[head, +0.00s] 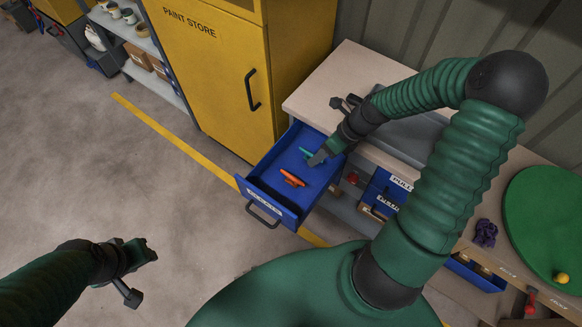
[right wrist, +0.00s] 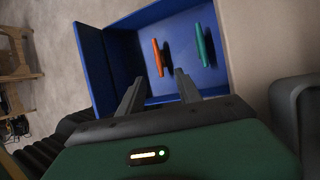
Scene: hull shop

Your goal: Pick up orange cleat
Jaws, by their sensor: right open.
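The orange cleat (head: 292,178) lies on the floor of an open blue drawer (head: 262,187). It also shows in the right wrist view (right wrist: 158,58), ahead of the fingertips and apart from them. A teal cleat (head: 306,154) lies in the same drawer; in the right wrist view it is to the right of the orange one (right wrist: 201,45). My right gripper (head: 316,160) is over the drawer; its two open fingers (right wrist: 160,82) show in the right wrist view with nothing between them. My left gripper (head: 145,250) is over the floor at lower left, its jaws too unclear to read.
The drawer walls stand around the cleats. A yellow paint store cabinet (head: 210,65) is behind and left of the drawer. A workbench (head: 345,72) is above it. A purple item (head: 486,233) and a round green surface (head: 550,225) are at right.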

